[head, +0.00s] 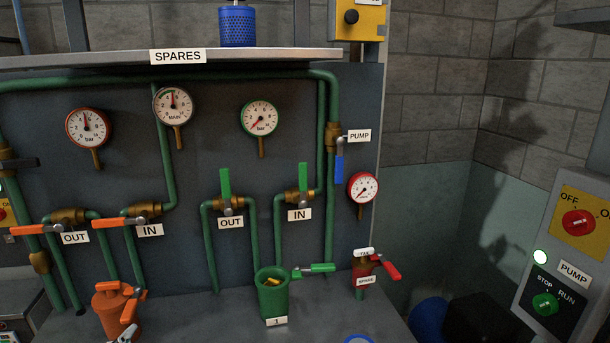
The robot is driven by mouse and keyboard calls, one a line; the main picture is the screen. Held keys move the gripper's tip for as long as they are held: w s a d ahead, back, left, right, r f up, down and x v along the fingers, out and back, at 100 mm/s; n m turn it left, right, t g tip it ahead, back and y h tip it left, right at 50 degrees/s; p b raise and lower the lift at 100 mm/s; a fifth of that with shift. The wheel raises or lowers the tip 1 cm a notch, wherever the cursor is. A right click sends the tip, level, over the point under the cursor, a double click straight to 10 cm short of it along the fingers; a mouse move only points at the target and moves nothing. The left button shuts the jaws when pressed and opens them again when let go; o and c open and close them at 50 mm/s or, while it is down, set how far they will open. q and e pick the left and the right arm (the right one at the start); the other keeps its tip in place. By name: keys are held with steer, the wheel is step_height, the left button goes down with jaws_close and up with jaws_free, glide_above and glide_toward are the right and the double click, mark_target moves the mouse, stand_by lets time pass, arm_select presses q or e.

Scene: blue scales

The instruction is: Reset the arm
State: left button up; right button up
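Neither of my grippers shows in the head view, and no arm of mine can be made out. Whether they hold anything is hidden. The head view faces a dark panel (120,185) with green pipes, gauges and lever valves. On the left, two orange levers (112,223) lie roughly level at the OUT and IN labels. In the middle, two green levers (225,184) stand upright at another OUT and IN pair. A blue lever (339,169) hangs down below the PUMP label.
A green pot (273,293) labelled 1 and an orange canister (112,311) stand low before the panel. A red lever (387,267) juts out at right. The SPARES shelf (110,60) carries a blue canister (237,26). A pump switch box (568,250) stands far right.

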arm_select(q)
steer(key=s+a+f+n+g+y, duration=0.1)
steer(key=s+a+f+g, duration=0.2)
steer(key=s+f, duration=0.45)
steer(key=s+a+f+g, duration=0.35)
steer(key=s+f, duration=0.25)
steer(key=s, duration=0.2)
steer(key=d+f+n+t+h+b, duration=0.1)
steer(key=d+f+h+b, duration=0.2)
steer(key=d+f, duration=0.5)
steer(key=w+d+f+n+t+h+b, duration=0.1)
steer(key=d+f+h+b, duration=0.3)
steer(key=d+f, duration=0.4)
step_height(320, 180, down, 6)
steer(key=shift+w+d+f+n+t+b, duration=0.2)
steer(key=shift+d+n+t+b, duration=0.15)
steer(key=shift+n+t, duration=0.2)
